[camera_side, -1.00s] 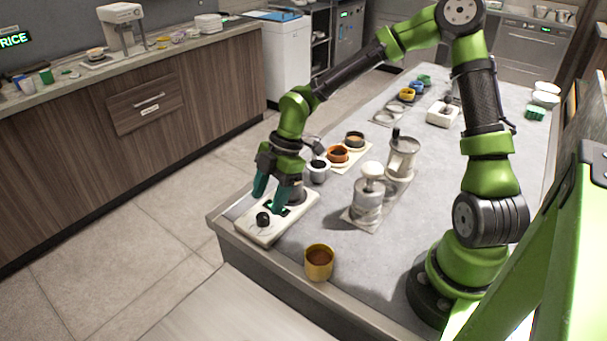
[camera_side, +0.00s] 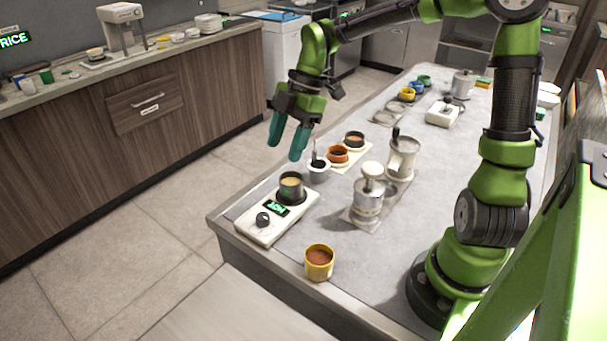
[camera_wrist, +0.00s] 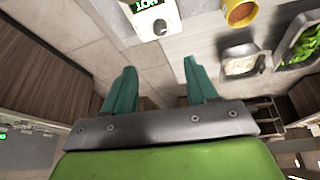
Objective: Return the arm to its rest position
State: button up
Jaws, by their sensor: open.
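My gripper (camera_side: 286,140) is open and empty, with its teal fingers pointing down. A dark pot (camera_side: 291,189) with yellowish contents stands on the warmer, beside a lit green display and a black knob. In the wrist view the two teal fingers (camera_wrist: 160,88) are spread apart with nothing between them. The warmer (camera_wrist: 157,22) shows at the top there.
A yellow cup (camera_side: 319,265) stands at the table's front edge. A grey cup (camera_side: 318,170), orange cup (camera_side: 338,155) and dark cup (camera_side: 354,140) stand near the gripper. A pump dispenser (camera_side: 369,195) and a canister (camera_side: 402,158) stand mid-table. Space above the table is free.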

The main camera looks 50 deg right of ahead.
jog(key=s+d+f+m+h, duration=0.3)
jog(key=s+m, duration=0.3)
jog(key=m, duration=0.8)
jog(key=s+a+r+m+t, duration=0.4)
jog(key=s+r+m+t, duration=0.1)
jog(key=s+r, duration=0.3)
jog(key=shift+s+a+r+m+t+y, duration=0.3)
jog(key=shift+r+m+t, duration=0.1)
jog(key=shift+r+m, duration=0.1)
